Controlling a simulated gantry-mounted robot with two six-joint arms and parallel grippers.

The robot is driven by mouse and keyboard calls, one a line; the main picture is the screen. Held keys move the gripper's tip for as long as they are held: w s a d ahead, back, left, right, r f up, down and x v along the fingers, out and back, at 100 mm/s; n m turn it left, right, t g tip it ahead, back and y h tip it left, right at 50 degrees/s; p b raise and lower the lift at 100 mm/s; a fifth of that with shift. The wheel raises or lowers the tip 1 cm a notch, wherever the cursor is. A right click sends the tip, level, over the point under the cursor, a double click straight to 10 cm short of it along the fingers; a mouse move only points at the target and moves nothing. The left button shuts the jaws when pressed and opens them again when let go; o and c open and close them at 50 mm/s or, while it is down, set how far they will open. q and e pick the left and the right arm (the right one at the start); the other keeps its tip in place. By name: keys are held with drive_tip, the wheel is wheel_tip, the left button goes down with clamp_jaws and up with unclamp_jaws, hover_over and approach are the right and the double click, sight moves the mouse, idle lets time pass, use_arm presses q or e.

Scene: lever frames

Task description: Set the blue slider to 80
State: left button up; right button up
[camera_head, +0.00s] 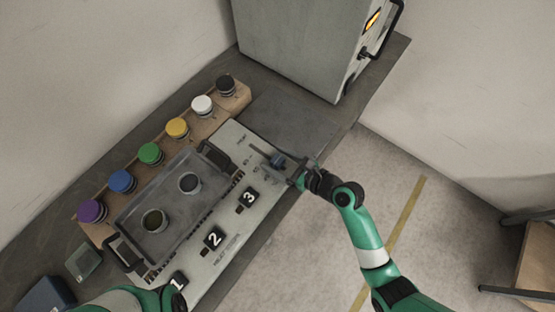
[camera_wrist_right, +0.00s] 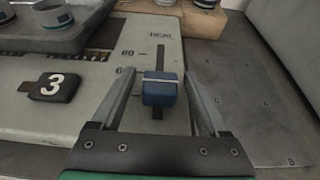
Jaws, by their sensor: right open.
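The blue slider (camera_wrist_right: 160,92) is a blue block with a pale stripe on a dark vertical slot in a pale panel (camera_wrist_right: 60,118). The slot runs beyond the knob on both sides, below the word HEAT; the scale figures are too blurred to read surely. The slider also shows in the head view (camera_head: 278,160), partly crowded by my right gripper (camera_head: 284,169). In the right wrist view my right gripper (camera_wrist_right: 160,75) is open, one finger on each side of the knob, with gaps showing. My left arm shows at the bottom left of the head view; its fingers do not show.
A grey tray (camera_head: 181,181) with two small cups lies on the panel, left of the slider. Dark numbered switches (camera_head: 213,238) line the panel's front. A wooden rack (camera_head: 232,103) of coloured-lid jars stands behind. A grey cabinet (camera_head: 300,45) stands at the back right.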

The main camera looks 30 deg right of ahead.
drive_tip(key=shift+c, duration=0.3)
clamp_jaws()
idle(1.1)
